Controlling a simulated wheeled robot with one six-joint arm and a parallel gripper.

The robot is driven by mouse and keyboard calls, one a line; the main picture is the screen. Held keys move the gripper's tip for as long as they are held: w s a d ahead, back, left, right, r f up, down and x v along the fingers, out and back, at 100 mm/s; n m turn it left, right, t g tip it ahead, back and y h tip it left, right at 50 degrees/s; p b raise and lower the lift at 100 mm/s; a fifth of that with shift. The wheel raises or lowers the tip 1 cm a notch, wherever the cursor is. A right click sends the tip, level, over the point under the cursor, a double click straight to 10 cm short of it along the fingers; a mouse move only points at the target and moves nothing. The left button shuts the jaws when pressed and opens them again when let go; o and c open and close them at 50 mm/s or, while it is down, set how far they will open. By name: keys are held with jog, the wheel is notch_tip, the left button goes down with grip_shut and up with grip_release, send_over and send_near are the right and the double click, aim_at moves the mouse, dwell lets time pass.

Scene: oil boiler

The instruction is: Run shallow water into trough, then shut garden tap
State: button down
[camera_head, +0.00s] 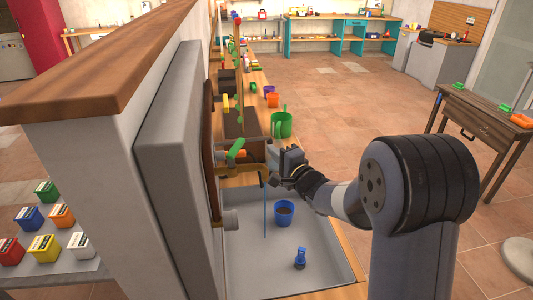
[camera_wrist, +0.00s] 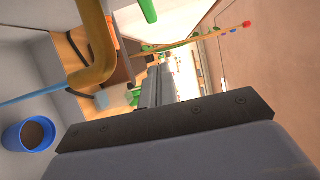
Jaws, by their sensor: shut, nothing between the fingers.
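The brass garden tap (camera_head: 250,169) sticks out from the wall over the grey trough (camera_head: 335,262). Its green handle (camera_head: 236,149) is tilted. A thin blue stream of water (camera_head: 265,212) falls from the spout into the trough. The wrist view shows the curved spout (camera_wrist: 98,50), the stream (camera_wrist: 35,97) and the end of the green handle (camera_wrist: 148,10). I cannot tell the water depth in the trough. My gripper (camera_head: 276,160) is shut and empty, just right of the spout and apart from the handle.
A blue pot with brown contents (camera_head: 284,213) and a small blue item (camera_head: 300,260) stand in the trough. A green watering can (camera_head: 282,124) and purple and orange pots are on the bench behind. The wall panel (camera_head: 180,160) closes off the left. Open floor lies right.

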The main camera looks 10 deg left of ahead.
jog(key=d, duration=0.7)
jog(key=b, duration=0.5)
send_near(249, 165)
jog(key=d+r, duration=0.3)
jog(key=r, duration=0.1)
jog(key=shift+m+t+h, duration=0.3)
jog(key=shift+m+h, duration=0.1)
jog(key=p+x, duration=0.2)
jog(key=x, duration=0.8)
jog(key=shift+w+p, duration=0.25)
jog(key=shift+p, duration=0.1)
jog(key=a, duration=0.2)
jog(key=shift+a+p, duration=0.25)
jog(key=shift+p, duration=0.1)
jog(key=shift+w+a+f, duration=0.1)
jog(key=shift+w+a, duration=0.05)
jog(key=shift+a, duration=0.4)
